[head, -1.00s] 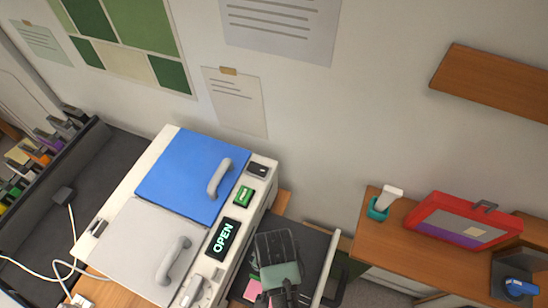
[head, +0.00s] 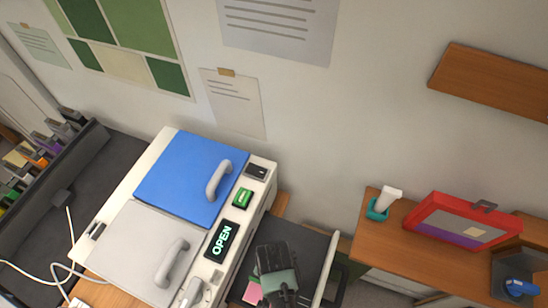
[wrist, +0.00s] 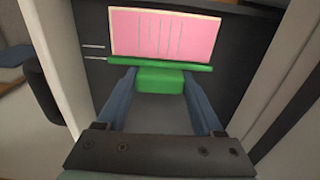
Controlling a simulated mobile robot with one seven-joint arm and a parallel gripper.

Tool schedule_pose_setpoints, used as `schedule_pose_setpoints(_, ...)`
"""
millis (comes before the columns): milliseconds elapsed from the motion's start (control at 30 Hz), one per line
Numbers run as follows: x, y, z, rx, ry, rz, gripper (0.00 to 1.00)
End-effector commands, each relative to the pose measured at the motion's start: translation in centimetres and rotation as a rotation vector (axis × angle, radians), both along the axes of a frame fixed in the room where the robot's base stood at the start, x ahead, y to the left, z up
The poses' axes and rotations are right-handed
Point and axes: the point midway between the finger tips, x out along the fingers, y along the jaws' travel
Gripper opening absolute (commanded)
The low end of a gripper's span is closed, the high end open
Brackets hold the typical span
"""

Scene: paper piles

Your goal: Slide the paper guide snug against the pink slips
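The pink slips (wrist: 165,35) lie as a flat lined pile on a dark surface in the wrist view, slightly tilted. The green paper guide (wrist: 160,80) is a long thin bar with a block-shaped handle on its near side. Its bar runs along the near edge of the slips, with no clear gap visible. My gripper (wrist: 160,84) has its blue-grey fingers on both sides of the handle and appears shut on it.
A pale tray wall (head: 326,268) stands right of my gripper. The white machine with blue and grey lids (head: 185,180) and an OPEN display stands close on the left.

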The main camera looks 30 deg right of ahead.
Motion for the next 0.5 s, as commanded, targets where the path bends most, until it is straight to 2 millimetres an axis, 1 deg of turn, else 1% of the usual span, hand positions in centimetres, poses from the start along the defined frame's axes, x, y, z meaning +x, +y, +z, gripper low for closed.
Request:
schedule_pose_setpoints(33,0.0,0.0,0.01,0.0,0.0,0.0,0.48)
schedule_pose_setpoints(300,-0.01,0.0,0.02,0.0,0.0,0.0,0.0)
schedule_pose_setpoints(500,-0.01,0.0,0.03,0.0,0.0,0.0,0.0)
